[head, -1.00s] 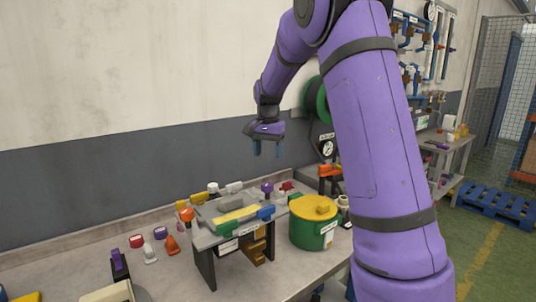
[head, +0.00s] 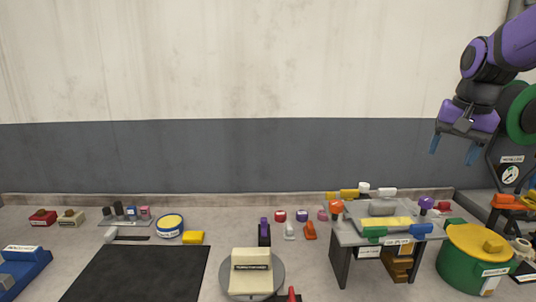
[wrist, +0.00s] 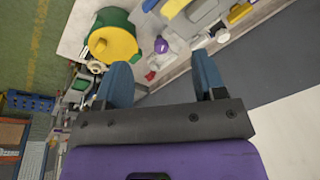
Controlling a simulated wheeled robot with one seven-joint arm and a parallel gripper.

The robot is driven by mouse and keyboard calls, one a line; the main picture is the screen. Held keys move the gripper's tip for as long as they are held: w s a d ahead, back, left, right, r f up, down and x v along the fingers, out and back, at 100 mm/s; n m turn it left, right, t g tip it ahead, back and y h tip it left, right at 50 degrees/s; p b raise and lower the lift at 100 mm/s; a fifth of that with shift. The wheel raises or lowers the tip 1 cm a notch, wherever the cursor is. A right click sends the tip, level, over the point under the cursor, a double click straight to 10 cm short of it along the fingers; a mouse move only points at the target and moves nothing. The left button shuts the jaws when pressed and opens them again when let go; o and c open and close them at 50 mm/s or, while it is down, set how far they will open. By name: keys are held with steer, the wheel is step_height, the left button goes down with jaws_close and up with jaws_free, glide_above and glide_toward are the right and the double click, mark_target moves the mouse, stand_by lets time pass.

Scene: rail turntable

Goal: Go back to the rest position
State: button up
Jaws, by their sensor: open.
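My gripper (head: 455,148) is at the upper right of the head view, in the air above the workbench and in front of the wall. Its two blue fingers point down and stand apart, with nothing between them. In the wrist view my gripper (wrist: 160,85) also shows open and empty. Below it in the head view is a small grey stand (head: 345,238) with coloured parts on it. The gripper touches nothing.
A green pot (head: 460,272) with a yellow lid stands right of the stand. A round turntable (head: 236,284) carries a cream block. A black mat (head: 135,275) lies left of it. Several small coloured parts line the back. The air left of my gripper is clear.

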steer(key=s+a+f+n+t, duration=0.1)
steer(key=s+a+n, duration=0.2)
steer(key=s, duration=0.7)
steer(key=s+a+n+t, duration=0.2)
steer(key=s+a+n, duration=0.1)
steer(key=s, duration=0.7)
steer(key=shift+s+a+f+n, duration=0.3)
steer(key=shift+s+a+f, duration=0.1)
steer(key=shift+a, duration=0.35)
